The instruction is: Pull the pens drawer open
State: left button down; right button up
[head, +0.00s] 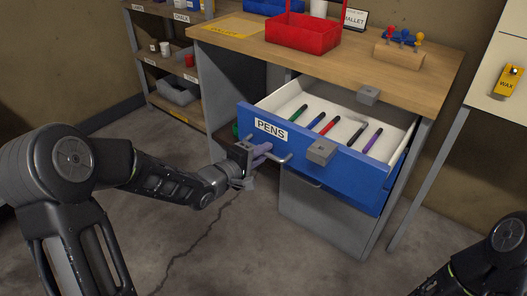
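The pens drawer (345,172) has a blue front with a white PENS label (271,129). It stands well out from the workbench. Its white inside shows several pens, among them a green one (299,113), a red one (329,127) and a purple one (373,140). A grey bar handle (284,159) is on the front below the label. My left gripper (260,154) is at the left part of this handle, its fingers seemingly closed around it; the contact is partly hidden. My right arm shows at the bottom right, its gripper out of view.
A grey block (320,151) is on the drawer front and another (368,95) on the bench edge. The bench top (350,68) carries a red tote (303,35) and a wooden rack (398,55). A shelf (176,65) stands left, a pale cabinet (491,75) right. The floor in front is clear.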

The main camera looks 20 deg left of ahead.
pick_arm(q)
jog(key=c, duration=1.5)
grip_release()
jog(key=shift+o, duration=0.2)
jog(key=shift+s, duration=0.1)
jog(key=p+v, duration=0.1)
jog(key=v, duration=0.6)
jog(key=shift+s, duration=0.3)
